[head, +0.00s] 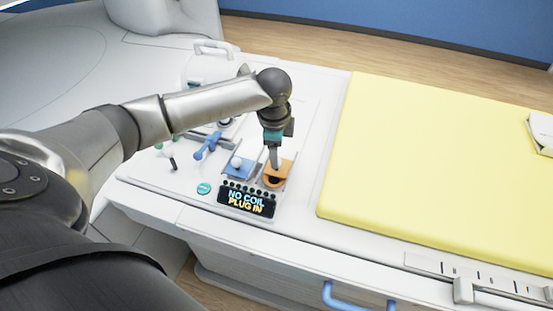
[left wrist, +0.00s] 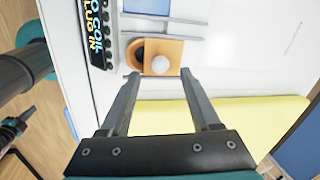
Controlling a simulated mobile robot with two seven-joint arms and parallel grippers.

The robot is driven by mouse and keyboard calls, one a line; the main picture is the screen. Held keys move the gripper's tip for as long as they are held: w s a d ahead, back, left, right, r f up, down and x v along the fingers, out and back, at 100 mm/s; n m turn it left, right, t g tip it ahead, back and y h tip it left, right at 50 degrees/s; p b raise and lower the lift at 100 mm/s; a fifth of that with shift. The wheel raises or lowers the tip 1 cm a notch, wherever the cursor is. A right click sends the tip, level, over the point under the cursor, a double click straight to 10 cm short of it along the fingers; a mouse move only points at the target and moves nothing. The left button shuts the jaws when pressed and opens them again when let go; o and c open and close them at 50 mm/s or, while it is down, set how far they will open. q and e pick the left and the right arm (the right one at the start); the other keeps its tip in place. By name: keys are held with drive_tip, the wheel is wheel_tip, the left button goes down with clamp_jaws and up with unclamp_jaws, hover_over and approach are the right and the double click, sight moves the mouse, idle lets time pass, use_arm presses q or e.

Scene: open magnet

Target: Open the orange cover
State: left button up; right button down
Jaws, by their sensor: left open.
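The orange cover (head: 286,168) sits on the white panel at the right end of a row of fittings. In the left wrist view, the orange cover (left wrist: 175,49) has a pale round knob (left wrist: 161,64) and a dark rounded opening beside it. My left gripper (head: 275,166) points down at the cover; its fingertips hide part of it. In the left wrist view, my left gripper (left wrist: 160,75) is open, with its fingertips on either side of the knob's line and nothing between them. A small dark shape, apparently my right gripper (left wrist: 22,118), shows at the left edge; its jaws are unclear.
A blue cover (head: 239,167) with a pale knob lies left of the orange one. A display reading "NO COIL PLUG IN" (head: 246,199) is in front. A blue lever-like fitting (head: 207,146) stands farther left. A yellow mat (head: 430,150) lies to the right.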

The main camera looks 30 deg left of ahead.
use_arm(q)
drive_tip(key=shift+w+a+f, duration=0.1)
drive_tip(key=shift+w+f, duration=0.1)
drive_tip(key=shift+f, duration=0.8)
drive_tip(key=shift+w+a+f, duration=0.1)
drive_tip(key=shift+w+f, duration=0.1)
drive_tip(key=shift+f, duration=0.8)
drive_tip(key=shift+c, duration=0.2)
clamp_jaws()
